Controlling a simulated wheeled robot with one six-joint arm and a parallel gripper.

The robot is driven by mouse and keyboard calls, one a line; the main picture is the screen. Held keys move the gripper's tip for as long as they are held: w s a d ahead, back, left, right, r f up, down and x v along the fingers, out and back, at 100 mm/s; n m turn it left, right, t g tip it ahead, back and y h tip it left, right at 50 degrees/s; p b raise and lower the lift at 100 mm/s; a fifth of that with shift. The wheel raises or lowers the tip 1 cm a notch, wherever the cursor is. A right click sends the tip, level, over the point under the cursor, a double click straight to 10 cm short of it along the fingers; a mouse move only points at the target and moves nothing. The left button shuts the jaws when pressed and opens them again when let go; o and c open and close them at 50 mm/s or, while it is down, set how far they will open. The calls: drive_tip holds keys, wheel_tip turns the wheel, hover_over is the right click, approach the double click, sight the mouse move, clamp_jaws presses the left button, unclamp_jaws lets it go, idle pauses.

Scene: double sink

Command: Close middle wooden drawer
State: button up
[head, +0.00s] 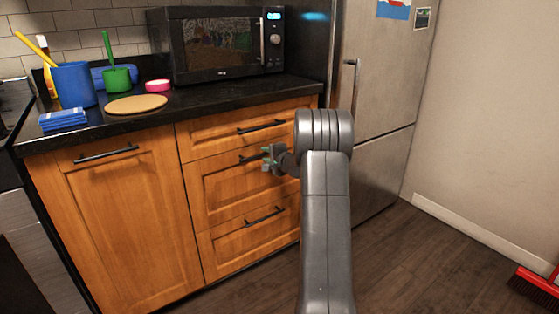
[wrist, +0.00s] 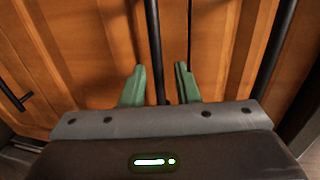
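The middle wooden drawer (head: 224,188) is in the stack of three drawers under the counter in the head view. It looks about flush with the drawers above and below; a small gap cannot be ruled out. Its black bar handle (head: 248,159) is partly hidden by my gripper (head: 269,158). In the wrist view my gripper (wrist: 159,68) is open, with its two green fingers apart. The handle (wrist: 152,35) runs between the fingers, with space on both sides. Whether the gripper touches the handle or drawer front cannot be told.
The top drawer (head: 215,139) and bottom drawer (head: 225,246) look shut. A cabinet door (head: 120,220) is at left, and a fridge (head: 385,90) stands at right. The counter holds a microwave (head: 215,45) and cups. A red broom (head: 537,286) lies at the right edge.

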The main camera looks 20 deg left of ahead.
drive_tip(key=v, duration=1.1)
drive_tip(key=shift+p, duration=0.35)
drive_tip(key=shift+w+a, duration=0.1)
drive_tip(key=b+x, duration=0.1)
drive_tip(key=x, duration=1.2)
drive_tip(key=shift+w+a+f, duration=0.1)
drive_tip(key=shift+w+a, duration=0.1)
drive_tip(key=shift+a, duration=0.1)
drive_tip(key=shift+s+d, duration=0.15)
